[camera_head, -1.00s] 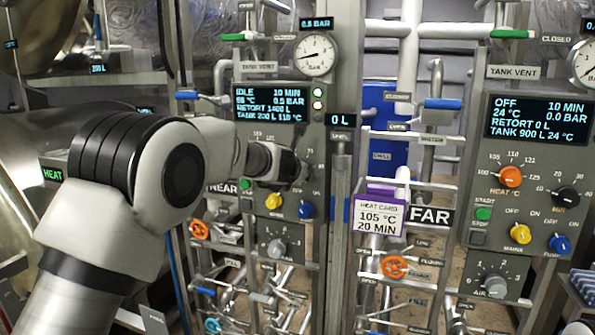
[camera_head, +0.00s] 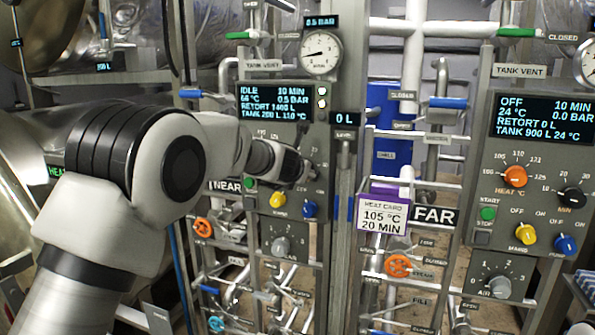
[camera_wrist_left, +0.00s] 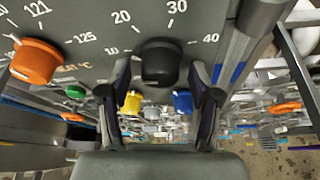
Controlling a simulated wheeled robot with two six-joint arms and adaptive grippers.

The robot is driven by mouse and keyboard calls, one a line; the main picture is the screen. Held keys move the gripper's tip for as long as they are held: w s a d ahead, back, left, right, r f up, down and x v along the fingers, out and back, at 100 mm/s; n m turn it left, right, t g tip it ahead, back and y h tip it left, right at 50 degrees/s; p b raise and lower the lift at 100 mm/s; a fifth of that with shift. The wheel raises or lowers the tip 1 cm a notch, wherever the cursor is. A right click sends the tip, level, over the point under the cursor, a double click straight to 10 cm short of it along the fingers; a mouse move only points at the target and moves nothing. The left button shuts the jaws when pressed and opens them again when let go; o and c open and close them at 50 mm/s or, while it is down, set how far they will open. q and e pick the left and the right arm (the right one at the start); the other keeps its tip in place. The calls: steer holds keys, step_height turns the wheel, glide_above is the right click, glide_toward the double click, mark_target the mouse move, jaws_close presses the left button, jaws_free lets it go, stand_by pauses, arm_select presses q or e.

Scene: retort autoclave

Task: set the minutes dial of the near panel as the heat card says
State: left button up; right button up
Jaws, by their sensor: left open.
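The near panel's display (camera_head: 274,103) reads IDLE, 10 MIN. Its minutes dial is a black knob (camera_wrist_left: 160,62) in the left wrist view, with marks 10, 20, 30 and 40 around it; its pointer is hard to make out. My left gripper (camera_wrist_left: 160,82) is open, with one finger on each side of the black knob; I cannot tell whether they touch it. In the head view my left gripper (camera_head: 304,172) is at the near panel and hides the dial. The heat card (camera_head: 382,214) reads 105 °C, 20 MIN. My right gripper is not in view.
An orange heat knob (camera_wrist_left: 36,61) is left of the minutes dial. Below are a green start button (camera_wrist_left: 75,92), a yellow knob (camera_wrist_left: 132,103) and a blue knob (camera_wrist_left: 183,103). The far panel (camera_head: 533,165) at right has its own black dial (camera_head: 572,197). Pipes and valves fill the lower area.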

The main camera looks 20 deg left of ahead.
arm_select(q)
steer(key=v, duration=0.6)
steer(key=shift+s, duration=0.35)
steer(key=shift+w, duration=0.1)
